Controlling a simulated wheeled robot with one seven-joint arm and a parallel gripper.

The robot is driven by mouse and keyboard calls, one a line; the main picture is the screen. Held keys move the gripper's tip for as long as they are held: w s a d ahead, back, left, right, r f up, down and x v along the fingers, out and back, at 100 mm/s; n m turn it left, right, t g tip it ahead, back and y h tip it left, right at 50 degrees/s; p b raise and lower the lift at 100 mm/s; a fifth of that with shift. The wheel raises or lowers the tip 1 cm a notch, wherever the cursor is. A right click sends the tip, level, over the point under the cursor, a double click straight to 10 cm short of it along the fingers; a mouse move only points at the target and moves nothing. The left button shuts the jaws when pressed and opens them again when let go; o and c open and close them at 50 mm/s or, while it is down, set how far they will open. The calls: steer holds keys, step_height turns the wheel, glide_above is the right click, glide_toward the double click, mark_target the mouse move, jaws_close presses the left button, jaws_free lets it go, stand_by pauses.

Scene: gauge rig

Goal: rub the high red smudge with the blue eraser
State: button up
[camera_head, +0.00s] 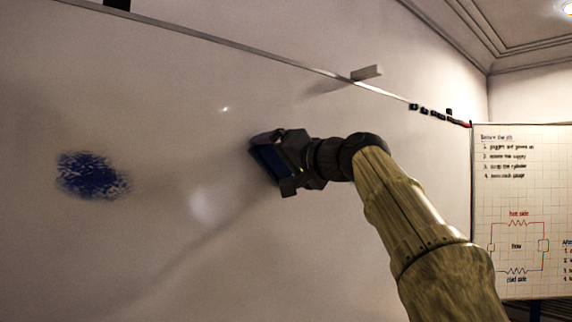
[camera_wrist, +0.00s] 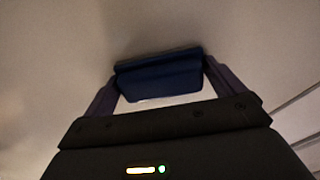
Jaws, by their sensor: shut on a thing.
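My gripper (camera_head: 272,165) is shut on the blue eraser (camera_head: 268,160) and holds it at the whiteboard (camera_head: 180,120). In the wrist view the eraser (camera_wrist: 160,75) sits between the two fingers, with its far side towards the pale board. I cannot tell whether it touches the board. No red smudge shows in either view; the patch behind the eraser and gripper is hidden. A dark blue smudge (camera_head: 92,175) is on the board, left of the gripper and apart from it.
A pale block (camera_head: 367,72) sits on the board's top edge, with several small dark items (camera_head: 430,111) farther right along it. A flip chart (camera_head: 522,210) with writing and a diagram stands at the right. The board around the gripper is bare.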

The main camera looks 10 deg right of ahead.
mark_target(237, 161)
steer(key=shift+s+a, duration=0.1)
steer(key=shift+a, duration=0.15)
steer(key=shift+s+a+b, duration=0.15)
steer(key=shift+s+a, duration=0.4)
steer(key=shift+a, duration=0.2)
steer(key=shift+s+a+b, duration=0.15)
steer(key=shift+s+a, duration=0.35)
steer(key=shift+a, duration=0.2)
steer(key=shift+s+a, duration=0.5)
steer(key=shift+a, duration=0.25)
steer(key=shift+s+a, duration=0.45)
steer(key=shift+a, duration=0.25)
steer(key=shift+s+d+f+b, duration=0.2)
steer(key=shift+s+d+b, duration=0.15)
steer(key=shift+s+b, duration=0.2)
steer(key=shift+b+v, duration=0.9)
steer(key=shift+v, duration=1.35)
